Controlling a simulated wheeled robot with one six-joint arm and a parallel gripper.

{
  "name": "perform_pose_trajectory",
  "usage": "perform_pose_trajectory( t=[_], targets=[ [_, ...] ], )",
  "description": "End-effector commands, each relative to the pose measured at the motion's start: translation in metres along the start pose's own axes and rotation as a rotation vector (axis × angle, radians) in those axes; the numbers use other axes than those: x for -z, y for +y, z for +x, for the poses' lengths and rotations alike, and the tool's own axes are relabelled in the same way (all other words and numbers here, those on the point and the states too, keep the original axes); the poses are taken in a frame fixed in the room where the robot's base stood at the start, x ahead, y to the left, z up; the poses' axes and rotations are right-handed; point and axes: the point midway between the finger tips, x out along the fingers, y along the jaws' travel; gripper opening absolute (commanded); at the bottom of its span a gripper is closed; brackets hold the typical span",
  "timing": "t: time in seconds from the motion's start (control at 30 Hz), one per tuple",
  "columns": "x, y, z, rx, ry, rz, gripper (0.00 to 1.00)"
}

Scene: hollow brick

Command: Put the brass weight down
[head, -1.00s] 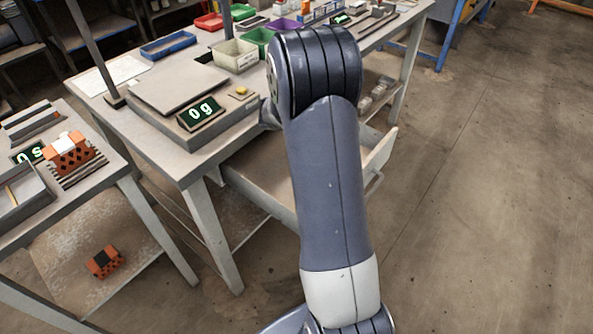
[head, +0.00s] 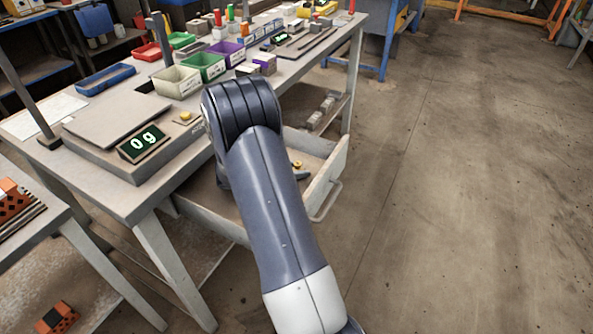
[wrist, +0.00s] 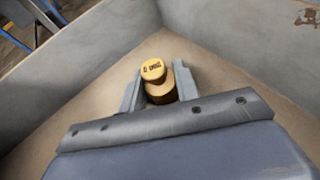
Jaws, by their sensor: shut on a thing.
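The brass weight (wrist: 153,71) is a small gold cylinder with a knob and a dark marking on top. In the wrist view it stands between the two fingers of my gripper (wrist: 159,84), which is shut on it. Both are inside the open drawer (wrist: 230,50), near a corner. In the head view the weight (head: 297,164) shows as a small gold spot just right of my arm, within the drawer (head: 325,184). My arm hides most of the gripper there. I cannot tell whether the weight touches the drawer floor.
The drawer hangs out under the workbench, with walls around my gripper. A scale (head: 110,120) on the bench has a display (head: 143,142) reading 0 g. Coloured bins (head: 177,82) stand behind it. Open floor (head: 450,200) lies to the right.

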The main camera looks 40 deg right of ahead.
Motion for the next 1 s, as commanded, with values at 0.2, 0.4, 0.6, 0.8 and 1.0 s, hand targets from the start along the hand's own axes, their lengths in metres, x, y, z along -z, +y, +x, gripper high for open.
perform_pose_trajectory(
  t=[0.2, 0.4, 0.6, 0.8, 1.0],
  targets=[
    [0.0, 0.0, 0.0, -0.001, -0.001, 0.002, 0.0],
    [0.001, 0.0, 0.001, -0.001, 0.0, 0.001, 0.4],
    [0.001, 0.0, 0.001, -0.001, 0.0, 0.001, 0.52],
    [0.0, 0.0, 0.0, -0.001, 0.0, 0.002, 0.52],
    [-0.003, 0.001, -0.023, -0.005, 0.001, 0.002, 0.52]
  ],
)
